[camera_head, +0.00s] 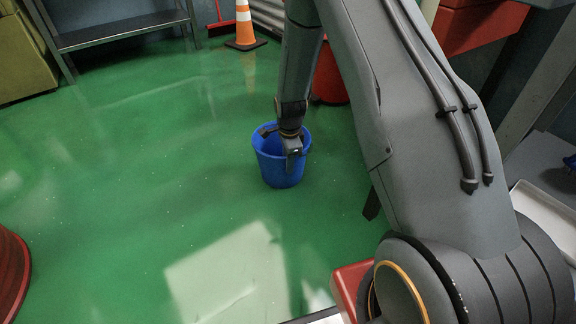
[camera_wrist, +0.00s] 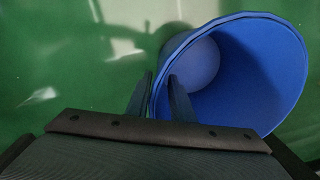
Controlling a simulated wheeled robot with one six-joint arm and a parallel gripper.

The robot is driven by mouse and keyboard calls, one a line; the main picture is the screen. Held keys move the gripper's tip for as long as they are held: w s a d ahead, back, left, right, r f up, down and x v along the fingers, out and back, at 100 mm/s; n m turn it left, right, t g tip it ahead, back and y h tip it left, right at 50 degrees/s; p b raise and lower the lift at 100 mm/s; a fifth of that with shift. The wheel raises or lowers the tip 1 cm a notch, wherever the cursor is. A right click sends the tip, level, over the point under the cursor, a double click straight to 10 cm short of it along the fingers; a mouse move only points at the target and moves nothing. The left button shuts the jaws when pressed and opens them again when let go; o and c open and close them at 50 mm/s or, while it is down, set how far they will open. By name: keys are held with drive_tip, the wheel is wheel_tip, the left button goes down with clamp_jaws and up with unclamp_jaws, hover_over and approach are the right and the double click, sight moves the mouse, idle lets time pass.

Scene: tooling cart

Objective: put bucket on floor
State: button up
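The blue bucket (camera_head: 281,172) is upright and empty, low over or on the green floor (camera_head: 150,190) in the middle of the head view. I cannot tell for certain whether its base touches the floor. My gripper (camera_head: 291,147) is at the bucket's rim, pointing down. In the wrist view the bucket (camera_wrist: 262,75) fills the upper right, its mouth facing the camera. My gripper's two fingers (camera_wrist: 160,86) straddle its left wall, one outside and one inside. They stand apart, with a gap beside the wall.
An orange and white cone (camera_head: 244,25) stands at the back. A red round container (camera_head: 330,80) is behind my arm. A grey metal shelf (camera_head: 120,28) is at the back left. A red round object (camera_head: 12,275) is at the left edge. The floor left of the bucket is clear.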

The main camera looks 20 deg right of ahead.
wheel_tip(320, 180, up, 10)
drive_tip(key=p, duration=0.4)
drive_tip(key=shift+s+f+p, duration=0.2)
drive_tip(key=shift+s+p, duration=0.15)
drive_tip(key=shift+s, duration=0.1)
drive_tip(key=s+a+r+n, duration=0.6)
drive_tip(key=s+a+r, duration=0.2)
drive_tip(key=a+r, duration=0.15)
drive_tip(key=s+a+r+n, duration=0.65)
drive_tip(key=a+r, duration=0.25)
drive_tip(key=r, duration=0.2)
drive_tip(key=s+a+r+n, duration=0.1)
drive_tip(key=s+r+n, duration=0.2)
drive_tip(key=s, duration=0.5)
drive_tip(key=s+a+r+n+y, duration=0.1)
drive_tip(key=s+r+n, duration=0.2)
drive_tip(key=s+n, duration=0.3)
drive_tip(key=s+a+r+n+g, duration=0.1)
drive_tip(key=s+r+n, duration=0.2)
drive_tip(key=s, duration=0.9)
drive_tip(key=shift+a+r+n, duration=0.3)
drive_tip(key=shift+r+n, duration=0.05)
drive_tip(key=shift+n, duration=0.4)
drive_tip(key=shift+d+r+m+y+p, duration=0.15)
drive_tip(key=shift+r+m+y+p, duration=0.3)
drive_tip(key=shift+r+p, duration=1.4)
drive_tip(key=shift+r, duration=0.3)
